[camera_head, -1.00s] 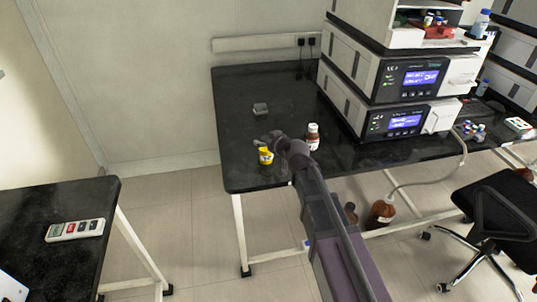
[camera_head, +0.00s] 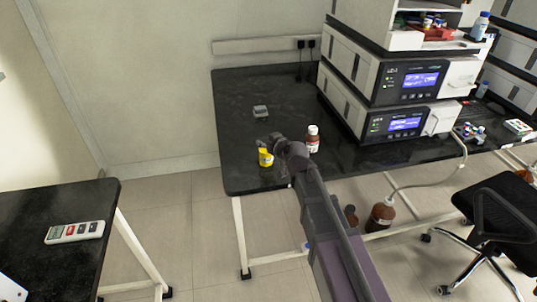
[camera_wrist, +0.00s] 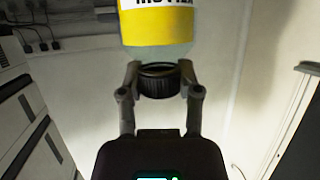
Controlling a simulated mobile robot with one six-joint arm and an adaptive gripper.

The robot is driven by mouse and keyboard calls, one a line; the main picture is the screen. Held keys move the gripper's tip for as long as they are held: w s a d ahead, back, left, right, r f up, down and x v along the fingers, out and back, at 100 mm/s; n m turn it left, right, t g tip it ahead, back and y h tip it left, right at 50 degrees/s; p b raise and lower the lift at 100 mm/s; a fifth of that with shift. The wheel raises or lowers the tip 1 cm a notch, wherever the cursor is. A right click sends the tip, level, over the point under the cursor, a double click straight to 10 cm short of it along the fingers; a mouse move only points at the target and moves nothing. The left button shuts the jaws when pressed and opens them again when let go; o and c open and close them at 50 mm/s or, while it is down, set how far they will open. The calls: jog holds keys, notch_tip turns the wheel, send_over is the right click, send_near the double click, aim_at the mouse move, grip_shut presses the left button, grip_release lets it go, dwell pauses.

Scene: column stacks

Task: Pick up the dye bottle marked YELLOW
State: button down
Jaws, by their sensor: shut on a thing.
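A small bottle with a yellow label (camera_head: 266,158) is at the front left of the black bench in the head view. In the wrist view, the bottle (camera_wrist: 158,25) fills the top middle, with a yellow and white label and black lettering cut off by the picture's edge. Its black ribbed cap (camera_wrist: 160,84) points toward my gripper (camera_wrist: 160,80). The two fingers are shut on the cap from both sides. In the head view my gripper (camera_head: 271,143) partly hides the bottle's top. I cannot tell whether its base touches the bench.
A small grey object (camera_head: 261,112) lies behind on the bench (camera_head: 240,90). Stacked instruments (camera_head: 400,90) stand at the right. The bench's left part is mostly clear.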

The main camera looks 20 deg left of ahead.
jog(key=shift+r, duration=0.2)
notch_tip(320, 180, up, 4)
jog(key=p, duration=0.4)
jog(key=shift+f, duration=0.15)
jog(key=s+d, duration=0.4)
jog(key=d, duration=0.3)
jog(key=s+d+p, duration=0.1)
jog(key=s+d, duration=0.2)
jog(key=d, duration=0.4)
jog(key=shift+s+r, duration=0.4)
jog(key=shift+r, duration=0.05)
